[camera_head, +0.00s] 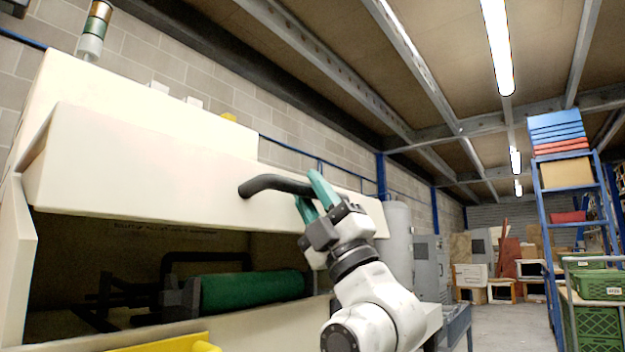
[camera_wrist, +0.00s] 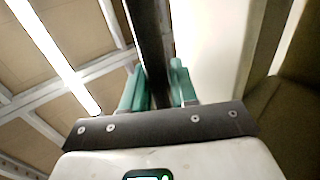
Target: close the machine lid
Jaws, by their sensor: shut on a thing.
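The machine lid (camera_head: 130,160) is a large cream panel, raised, with the dark machine opening (camera_head: 90,260) below it. A dark curved handle (camera_head: 275,184) is fixed on the lid's front. My gripper (camera_head: 312,190) has teal fingers and is shut on the handle near its right end. In the wrist view the handle shows as a dark bar (camera_wrist: 152,50) running between the teal fingers (camera_wrist: 155,88), with the pale lid (camera_wrist: 210,50) to its right. Inside the opening lies a green roller (camera_head: 250,291), partly in shadow.
A yellow part (camera_head: 165,344) sits at the opening's lower edge. A grey cylinder (camera_head: 398,240) and grey cabinets (camera_head: 430,262) stand beyond the machine. A blue rack (camera_head: 550,220) and green crates (camera_head: 598,285) are at the right, with clear floor (camera_head: 495,325) between.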

